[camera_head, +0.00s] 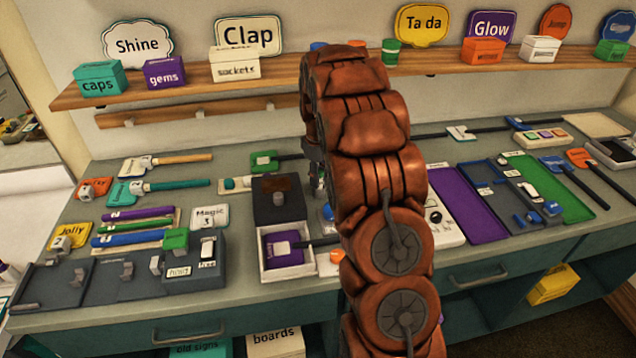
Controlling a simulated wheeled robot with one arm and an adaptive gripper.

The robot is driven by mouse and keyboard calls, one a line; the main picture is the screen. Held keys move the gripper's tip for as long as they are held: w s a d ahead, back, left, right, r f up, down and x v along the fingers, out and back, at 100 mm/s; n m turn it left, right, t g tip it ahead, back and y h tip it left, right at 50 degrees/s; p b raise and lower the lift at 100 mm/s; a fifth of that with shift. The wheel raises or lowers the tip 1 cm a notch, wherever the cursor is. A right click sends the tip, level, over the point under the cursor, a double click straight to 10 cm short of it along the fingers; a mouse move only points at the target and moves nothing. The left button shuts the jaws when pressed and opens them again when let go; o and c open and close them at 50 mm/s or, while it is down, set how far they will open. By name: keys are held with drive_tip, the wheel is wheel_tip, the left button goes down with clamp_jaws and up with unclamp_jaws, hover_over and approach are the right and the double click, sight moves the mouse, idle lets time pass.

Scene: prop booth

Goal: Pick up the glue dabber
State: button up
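My copper-coloured arm runs up the middle of the view and bends down over the counter. My gripper (317,178) shows only as a narrow dark strip left of the arm; its fingertips are mostly hidden, and I cannot tell if it is open. I cannot identify the glue dabber for certain. The arm hides part of the counter.
The grey-green counter (225,283) is crowded. A white box with a purple item (284,250) and a dark latch board (130,280) stand at front left. A purple panel (466,205) and blue tray lie right of my arm. A wooden shelf (190,95) with boxes runs behind.

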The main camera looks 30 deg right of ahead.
clamp_jaws()
